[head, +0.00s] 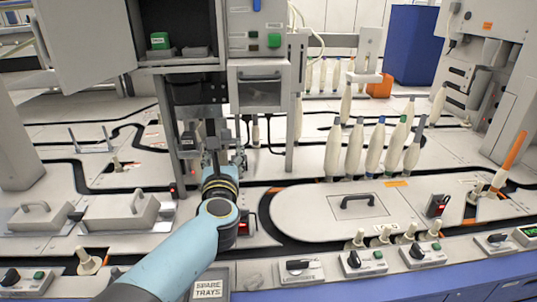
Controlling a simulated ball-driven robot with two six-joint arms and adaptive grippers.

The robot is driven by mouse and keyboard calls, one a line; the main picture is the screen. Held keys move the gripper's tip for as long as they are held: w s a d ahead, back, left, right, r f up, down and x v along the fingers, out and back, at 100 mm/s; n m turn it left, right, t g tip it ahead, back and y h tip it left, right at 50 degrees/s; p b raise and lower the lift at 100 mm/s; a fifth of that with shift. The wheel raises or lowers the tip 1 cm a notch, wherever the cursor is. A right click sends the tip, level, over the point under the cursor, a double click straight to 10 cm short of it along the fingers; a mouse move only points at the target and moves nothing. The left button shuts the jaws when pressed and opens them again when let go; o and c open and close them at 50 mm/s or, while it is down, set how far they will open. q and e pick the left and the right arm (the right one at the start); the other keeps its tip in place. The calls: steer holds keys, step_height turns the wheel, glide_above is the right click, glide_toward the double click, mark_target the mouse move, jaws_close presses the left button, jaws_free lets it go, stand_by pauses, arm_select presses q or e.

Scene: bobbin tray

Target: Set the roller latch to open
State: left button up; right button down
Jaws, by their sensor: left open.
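Several small control boxes with black rotary knobs stand along the front edge: one (299,269) at the middle, others to its right (364,262) and (420,255), and one at far left (20,281). Their labels are too small to read, so I cannot tell which is the roller latch or how it is set. My left arm reaches in from the bottom, and my left gripper (222,154) is open beneath the grey cabinet, well beyond the knobs. Its fingers are small and partly hidden by the wrist. No object shows between them. My right gripper is out of view.
White bobbins (354,150) stand in a row behind an oval plate (303,214) with a black handle. Two handled covers lie at left (120,212). Several short pegs (381,236) rise behind the knobs. A "SPARE TRAYS" sign (210,285) is beside my forearm.

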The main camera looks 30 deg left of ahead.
mark_target(226, 132)
arm_select(q)
steer(key=b+x, duration=0.2)
steer(key=x, duration=0.7)
steer(key=shift+w+a, duration=0.25)
steer(key=shift+w, duration=0.05)
steer(key=shift+w+a+r, duration=0.1)
steer(key=shift+w+a, duration=0.15)
steer(key=shift+w, duration=0.05)
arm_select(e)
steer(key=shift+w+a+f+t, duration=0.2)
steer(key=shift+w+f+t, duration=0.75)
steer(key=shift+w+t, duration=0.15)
arm_select(q)
steer(key=shift+c, duration=0.4)
jaws_close()
